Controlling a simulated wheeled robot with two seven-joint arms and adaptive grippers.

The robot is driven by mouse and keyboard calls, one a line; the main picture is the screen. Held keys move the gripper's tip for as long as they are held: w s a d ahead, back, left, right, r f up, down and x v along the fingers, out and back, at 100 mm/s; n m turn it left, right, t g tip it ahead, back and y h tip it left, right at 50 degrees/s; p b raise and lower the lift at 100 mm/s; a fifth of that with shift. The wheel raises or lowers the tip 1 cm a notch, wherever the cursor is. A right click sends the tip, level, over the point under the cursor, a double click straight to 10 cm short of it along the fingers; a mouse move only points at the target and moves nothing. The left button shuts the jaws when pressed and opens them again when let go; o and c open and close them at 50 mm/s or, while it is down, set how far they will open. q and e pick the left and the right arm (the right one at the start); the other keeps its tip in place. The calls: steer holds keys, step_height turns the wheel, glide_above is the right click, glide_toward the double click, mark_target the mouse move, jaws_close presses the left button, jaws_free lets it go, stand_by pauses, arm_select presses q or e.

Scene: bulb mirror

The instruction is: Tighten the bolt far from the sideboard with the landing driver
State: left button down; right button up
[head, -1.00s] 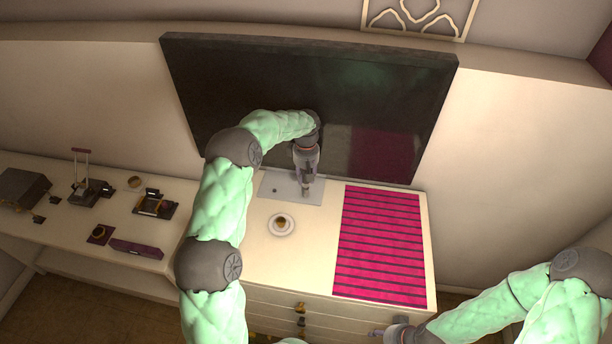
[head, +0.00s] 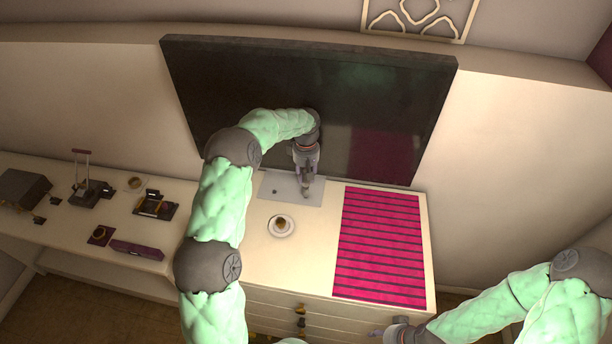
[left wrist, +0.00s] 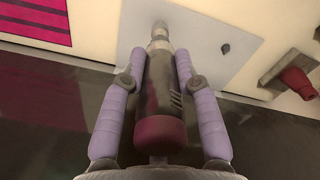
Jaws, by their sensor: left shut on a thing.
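My left gripper (head: 306,176) is shut on a driver, pointing down at the grey plate (head: 291,183) on the cabinet top. The left wrist view shows the driver (left wrist: 160,90) between the two purple fingers of the left gripper (left wrist: 159,78), with a dark body, dark red end cap and pale metal nose. Its nose is over the plate (left wrist: 195,35); whether it touches is unclear. One small dark bolt (head: 275,191) stands clear at the plate's left side; it also shows in the left wrist view (left wrist: 225,47). No second bolt is visible at the driver's nose. My right gripper (head: 398,334) is partly cut off at the bottom edge.
A large dark screen (head: 230,90) stands right behind the plate. A saucer with a small brown item (head: 281,225) and a pink striped mat (head: 380,245) lie on the cabinet. A side table (head: 60,225) with several devices is at left. A red-tipped object (left wrist: 300,82) is beside the plate.

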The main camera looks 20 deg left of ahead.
arm_select(q)
steer(key=shift+r, duration=0.2)
steer(key=shift+r+p, duration=1.1)
steer(key=shift+r, duration=1.15)
steer(key=shift+f, duration=0.1)
